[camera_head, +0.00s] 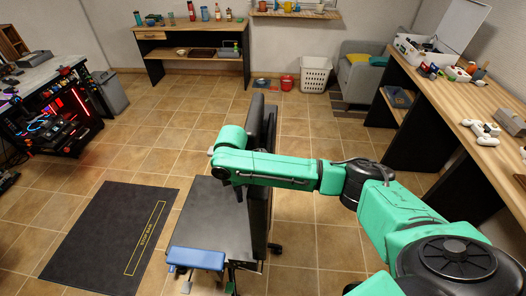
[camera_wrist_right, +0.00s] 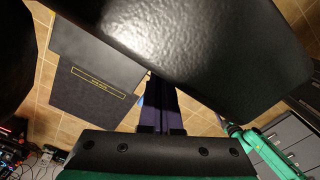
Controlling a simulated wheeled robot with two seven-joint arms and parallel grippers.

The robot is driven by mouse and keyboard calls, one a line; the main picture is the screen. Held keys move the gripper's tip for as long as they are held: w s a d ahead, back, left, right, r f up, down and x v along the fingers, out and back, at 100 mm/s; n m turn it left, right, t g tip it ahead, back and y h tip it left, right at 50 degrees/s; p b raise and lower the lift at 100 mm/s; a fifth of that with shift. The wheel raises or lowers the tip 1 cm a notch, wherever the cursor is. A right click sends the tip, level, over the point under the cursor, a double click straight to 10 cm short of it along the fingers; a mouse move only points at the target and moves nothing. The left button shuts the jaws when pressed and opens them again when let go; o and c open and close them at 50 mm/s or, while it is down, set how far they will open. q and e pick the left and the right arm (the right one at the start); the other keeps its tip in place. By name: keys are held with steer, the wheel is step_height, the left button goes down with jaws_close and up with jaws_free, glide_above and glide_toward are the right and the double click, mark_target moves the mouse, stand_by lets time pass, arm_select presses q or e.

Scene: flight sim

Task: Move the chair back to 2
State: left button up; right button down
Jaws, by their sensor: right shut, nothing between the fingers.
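The black chair stands right of the dark mat (camera_head: 108,232), its seat (camera_head: 212,225) facing left and its upright back (camera_head: 262,140) on the right. My right arm reaches across the chair back, and its dark gripper end (camera_head: 219,172) is above the seat's far left part. The fingers are hard to make out there. In the right wrist view my right gripper (camera_wrist_right: 160,105) is shut and empty. A large black chair surface (camera_wrist_right: 200,45) fills the top of that view, close to the fingers; I cannot tell whether they touch.
The mat has a yellow-outlined strip with small lettering. A long workbench (camera_head: 450,105) stands at right, a glowing computer (camera_head: 50,115) at left. A laundry basket (camera_head: 315,75) stands behind. Tiled floor beyond the chair is clear.

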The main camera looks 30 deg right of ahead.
mark_target(255, 192)
steer(key=shift+s+d+p, duration=3)
steer(key=shift+d+p, duration=0.7)
steer(key=shift+d, duration=0.95)
steer(key=shift+w+a+r+p, duration=0.25)
steer(key=shift+w+a+r, duration=0.25)
steer(key=shift+a, duration=0.4)
steer(key=shift+w+a+r+p, duration=0.25)
steer(key=shift+w+a, duration=0.4)
steer(key=shift+a, duration=0.2)
steer(key=shift+w+a+r+p, duration=0.2)
steer(key=shift+w+a+r, duration=0.3)
steer(key=shift+a, duration=0.4)
steer(key=shift+f, duration=0.15)
